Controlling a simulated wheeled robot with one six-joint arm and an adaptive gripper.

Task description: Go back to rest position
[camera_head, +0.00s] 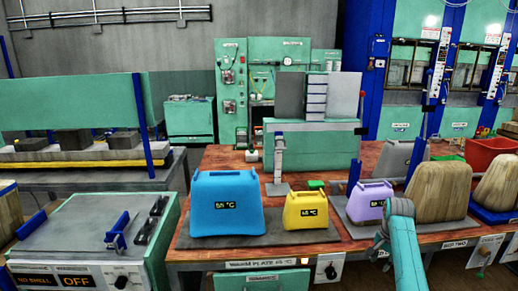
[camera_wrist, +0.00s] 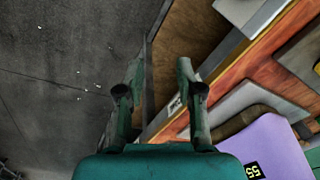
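My gripper (camera_wrist: 159,80) shows in the wrist view with its two fingers apart and nothing between them. It hangs over the table's front edge, with the grey floor on the left of the picture. In the head view my teal arm (camera_head: 405,250) reaches up at the lower right, in front of the table, and its end is near the purple case (camera_head: 366,203). The fingers cannot be made out there. The purple case also shows in the wrist view (camera_wrist: 265,145), to the right of the gripper and apart from it.
A blue case (camera_head: 227,205) and a yellow case (camera_head: 305,211) stand on the red-brown table (camera_head: 340,243). Wooden-looking blocks (camera_head: 440,192) and a red bin (camera_head: 488,152) are at the right. A grey-topped machine (camera_head: 85,235) stands at the left. The floor (camera_wrist: 60,80) beside the table looks mostly clear.

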